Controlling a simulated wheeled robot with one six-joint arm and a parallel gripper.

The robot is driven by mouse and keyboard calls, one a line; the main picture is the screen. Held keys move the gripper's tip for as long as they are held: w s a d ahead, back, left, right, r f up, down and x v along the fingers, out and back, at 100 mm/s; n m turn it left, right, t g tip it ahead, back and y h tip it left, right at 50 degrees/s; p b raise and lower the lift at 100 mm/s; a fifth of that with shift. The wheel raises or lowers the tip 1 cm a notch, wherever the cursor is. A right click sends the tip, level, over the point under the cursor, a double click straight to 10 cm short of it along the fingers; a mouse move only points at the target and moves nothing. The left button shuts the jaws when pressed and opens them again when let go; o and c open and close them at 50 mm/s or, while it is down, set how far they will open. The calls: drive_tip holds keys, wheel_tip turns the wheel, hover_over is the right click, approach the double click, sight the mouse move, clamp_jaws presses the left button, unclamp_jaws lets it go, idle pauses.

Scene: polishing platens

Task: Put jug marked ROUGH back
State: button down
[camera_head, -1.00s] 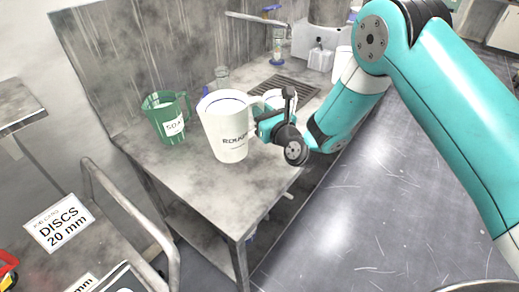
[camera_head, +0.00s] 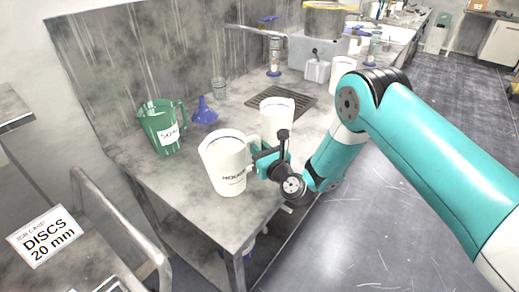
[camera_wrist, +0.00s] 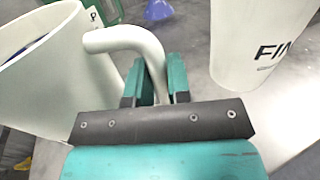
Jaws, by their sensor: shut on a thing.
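The white jug marked ROUGH (camera_head: 226,168) is above or on the near part of the steel bench (camera_head: 190,185). It leans slightly, and I cannot tell whether its base touches. My gripper (camera_head: 262,158) is shut on its handle, on the jug's right side. In the wrist view, my gripper's teal fingers (camera_wrist: 155,88) close around the white handle (camera_wrist: 135,42), with the jug body (camera_wrist: 45,80) at left. A second white jug (camera_head: 277,114) stands behind; in the wrist view its label begins with FIN (camera_wrist: 262,45).
A green jug (camera_head: 160,130) with a white label stands at left, beside a blue funnel (camera_head: 204,111) and a clear beaker (camera_head: 218,88). A dark drain grate (camera_head: 290,98) lies behind. A cart rail (camera_head: 125,210) runs at the front left. Bench between green jug and funnel is narrow.

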drive_tip(key=c, duration=1.1)
unclamp_jaws()
drive_tip(key=shift+f, duration=0.1)
